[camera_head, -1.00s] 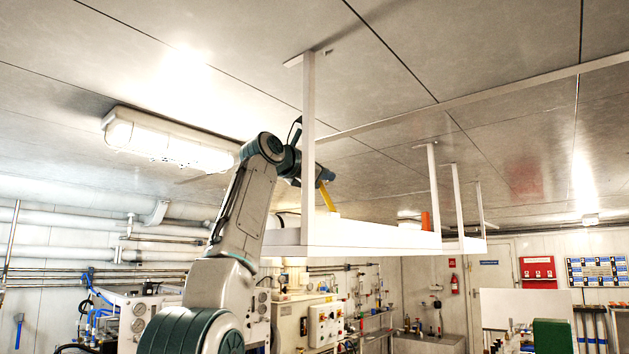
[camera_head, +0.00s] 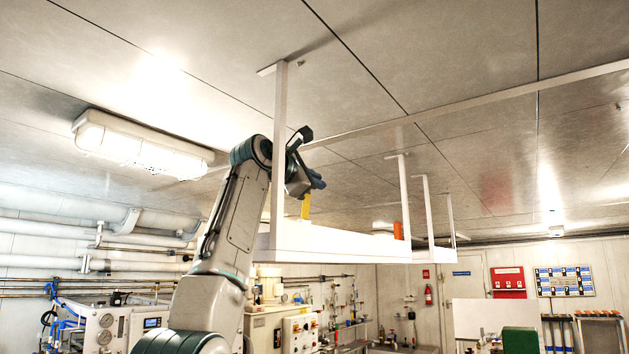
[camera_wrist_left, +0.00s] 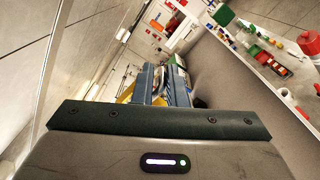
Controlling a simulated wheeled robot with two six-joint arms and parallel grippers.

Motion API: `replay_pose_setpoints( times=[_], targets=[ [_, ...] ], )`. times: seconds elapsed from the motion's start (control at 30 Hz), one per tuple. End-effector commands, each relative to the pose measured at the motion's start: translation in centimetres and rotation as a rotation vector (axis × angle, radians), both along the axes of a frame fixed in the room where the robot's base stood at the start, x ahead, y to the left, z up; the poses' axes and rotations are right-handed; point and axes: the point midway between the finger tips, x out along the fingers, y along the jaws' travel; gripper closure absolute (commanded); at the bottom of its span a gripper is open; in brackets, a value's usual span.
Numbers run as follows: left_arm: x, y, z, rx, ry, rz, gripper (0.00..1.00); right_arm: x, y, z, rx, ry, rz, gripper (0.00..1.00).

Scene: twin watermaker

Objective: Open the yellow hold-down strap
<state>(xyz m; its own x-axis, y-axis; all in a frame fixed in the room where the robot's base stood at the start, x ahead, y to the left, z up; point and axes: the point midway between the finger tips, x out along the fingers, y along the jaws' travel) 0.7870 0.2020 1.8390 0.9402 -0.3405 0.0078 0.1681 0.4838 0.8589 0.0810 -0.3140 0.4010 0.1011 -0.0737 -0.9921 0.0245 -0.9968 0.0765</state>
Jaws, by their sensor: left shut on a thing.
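The yellow hold-down strap (camera_head: 306,207) stands up from the white overhead shelf (camera_head: 330,246), near the shelf's front post. My left gripper (camera_head: 316,182) is at the strap's upper end, above the shelf, and is shut on it. In the left wrist view the blue gripper fingers (camera_wrist_left: 158,84) point away from the camera, and a piece of the yellow strap (camera_wrist_left: 127,93) shows at their left side. The strap's lower end and what it holds down are hidden by the shelf's edge. My right gripper is not in view.
White hanger posts (camera_head: 279,150) run from shelf to ceiling close to my left arm. An orange item (camera_head: 398,230) stands farther along the shelf. A ceiling lamp (camera_head: 140,145) hangs at the left. The wrist view shows several small items, one red (camera_wrist_left: 308,42), along a pale surface.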

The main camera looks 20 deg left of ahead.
Motion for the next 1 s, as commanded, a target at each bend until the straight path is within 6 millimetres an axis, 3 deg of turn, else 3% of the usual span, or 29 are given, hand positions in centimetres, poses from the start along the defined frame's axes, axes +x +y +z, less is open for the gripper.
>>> replay_pose_setpoints(
  times=[0.3, 0.33, 0.4, 1.0],
  targets=[
    [0.38, 0.14, -0.69, -0.001, 0.015, 0.001, 1.0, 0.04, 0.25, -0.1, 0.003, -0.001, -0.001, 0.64],
    [0.38, 0.15, -0.69, -0.001, 0.015, 0.002, 0.84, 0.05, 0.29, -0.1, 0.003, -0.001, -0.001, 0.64],
    [0.36, 0.15, -0.65, -0.001, 0.014, 0.002, 0.71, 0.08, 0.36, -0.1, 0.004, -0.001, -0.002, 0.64],
    [0.29, 0.63, 0.2, -0.002, 0.005, 0.002, 0.71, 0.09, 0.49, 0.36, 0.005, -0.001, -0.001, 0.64]
  ],
)
